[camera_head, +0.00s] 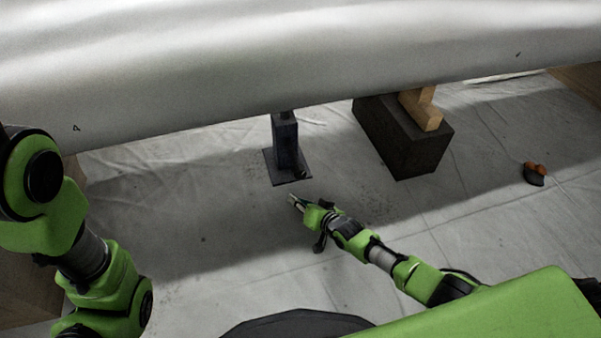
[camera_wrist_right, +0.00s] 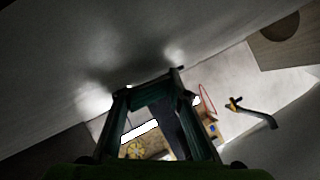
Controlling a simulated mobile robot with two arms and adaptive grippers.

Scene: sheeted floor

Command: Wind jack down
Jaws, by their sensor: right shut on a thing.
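The jack (camera_head: 286,145) is a dark upright post on a flat square base plate, standing under the big pale curved body (camera_head: 300,60). My right gripper (camera_head: 294,200) is just in front of the base plate, pointing toward the jack. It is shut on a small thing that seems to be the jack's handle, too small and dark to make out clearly. In the right wrist view the dark green fingers (camera_wrist_right: 160,95) frame a dark shape between them. My left arm is at the left edge; its gripper is out of view.
A dark block (camera_head: 405,145) with a wooden piece (camera_head: 422,108) on it stands right of the jack under the pale body. A small orange and black object (camera_head: 535,173) lies farther right. The sheeted floor between is clear. The pale body hangs low overhead.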

